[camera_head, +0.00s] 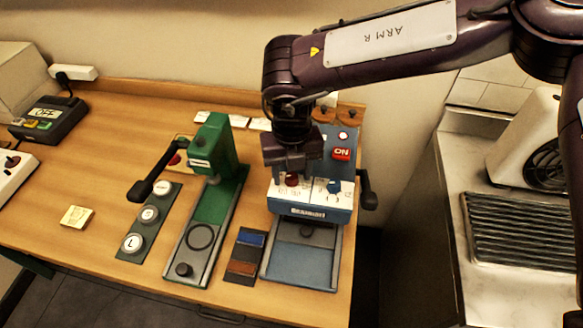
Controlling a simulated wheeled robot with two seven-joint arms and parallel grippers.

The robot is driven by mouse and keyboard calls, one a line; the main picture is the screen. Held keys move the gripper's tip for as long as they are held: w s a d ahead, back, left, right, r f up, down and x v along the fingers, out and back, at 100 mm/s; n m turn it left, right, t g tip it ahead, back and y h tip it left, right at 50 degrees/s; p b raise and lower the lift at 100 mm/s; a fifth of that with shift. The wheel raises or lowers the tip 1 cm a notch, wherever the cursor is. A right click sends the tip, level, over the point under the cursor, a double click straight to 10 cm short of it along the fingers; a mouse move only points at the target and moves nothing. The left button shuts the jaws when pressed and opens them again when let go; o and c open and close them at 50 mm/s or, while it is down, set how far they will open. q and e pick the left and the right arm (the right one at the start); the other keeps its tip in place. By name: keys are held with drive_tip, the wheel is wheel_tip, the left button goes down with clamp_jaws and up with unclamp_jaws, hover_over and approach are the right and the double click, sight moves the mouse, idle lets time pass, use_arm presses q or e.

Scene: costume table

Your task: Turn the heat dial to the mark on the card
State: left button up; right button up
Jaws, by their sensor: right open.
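A blue press (312,212) stands at the right of the table, with a white panel on its front. The panel carries a dark red knob (292,180) at left and a blue knob (334,187) at right; small marks around them are too small to read, and I cannot tell which is the heat dial. My right gripper (292,168) points down just above and behind the red knob, open; whether it touches the knob is unclear. A small cream card (76,216) lies at the left of the table; its writing is unreadable. My left gripper is out of view.
A red ON switch (341,154) sits beside my right gripper. A green press (213,165) with a black lever stands left of the blue one. Round dies (149,214), colour strips (245,255) and an OFF box (46,118) also lie on the table. The front-left tabletop is clear.

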drive_tip(key=c, duration=1)
